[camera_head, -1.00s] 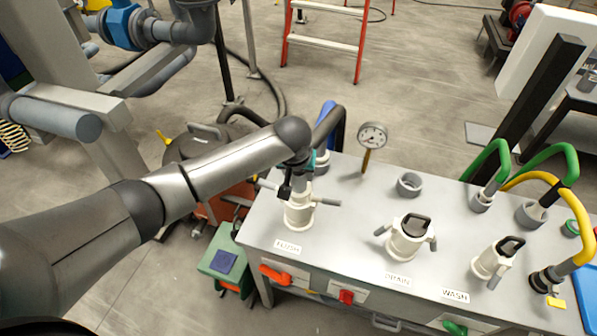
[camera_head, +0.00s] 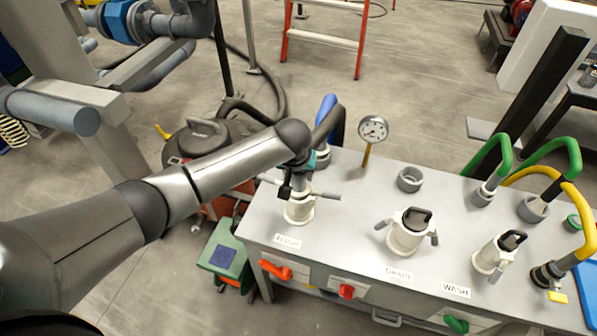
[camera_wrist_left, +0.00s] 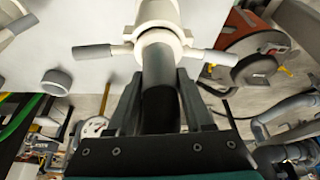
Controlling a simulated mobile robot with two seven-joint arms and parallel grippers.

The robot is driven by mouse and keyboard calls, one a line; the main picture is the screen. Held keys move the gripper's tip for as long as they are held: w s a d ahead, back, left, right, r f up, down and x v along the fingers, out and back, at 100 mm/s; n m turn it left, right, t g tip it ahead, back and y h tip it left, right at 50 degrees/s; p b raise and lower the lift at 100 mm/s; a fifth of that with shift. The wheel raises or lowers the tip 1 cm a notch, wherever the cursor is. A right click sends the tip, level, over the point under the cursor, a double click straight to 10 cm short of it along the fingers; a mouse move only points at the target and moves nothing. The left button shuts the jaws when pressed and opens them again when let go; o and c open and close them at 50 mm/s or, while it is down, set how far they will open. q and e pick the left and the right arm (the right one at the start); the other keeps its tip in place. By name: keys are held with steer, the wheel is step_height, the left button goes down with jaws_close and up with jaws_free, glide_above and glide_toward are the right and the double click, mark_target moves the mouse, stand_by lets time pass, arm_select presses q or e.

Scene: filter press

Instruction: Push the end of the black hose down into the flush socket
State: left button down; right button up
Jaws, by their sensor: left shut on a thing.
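The white flush socket (camera_head: 299,210) stands on the grey bench top behind the FLUSH label, with a grey-tipped lever arm out to each side. My left gripper (camera_head: 297,186) is right over it, shut on the black hose (camera_head: 328,123), which arcs up behind my wrist. In the left wrist view the fingers (camera_wrist_left: 160,106) grip the dark hose (camera_wrist_left: 159,108). Its grey end piece (camera_wrist_left: 157,66) lines up with the white socket (camera_wrist_left: 160,12) and reaches its collar. How deep it sits inside is hidden. My right gripper is not in view.
The white drain (camera_head: 408,232) and wash (camera_head: 497,254) sockets stand to the right, both capped. A pressure gauge (camera_head: 373,130), an open grey ring (camera_head: 410,179), and green (camera_head: 487,155) and yellow (camera_head: 575,208) hoses are on the bench. A drum (camera_head: 205,140) stands left on the floor.

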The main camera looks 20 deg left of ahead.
arm_select(q)
steer(key=shift+c, duration=1.1)
jaws_free()
steer(key=p+v, duration=0.3)
steer(key=v, duration=1.2)
steer(key=shift+r+p, duration=0.15)
steer(key=shift+p, duration=0.2)
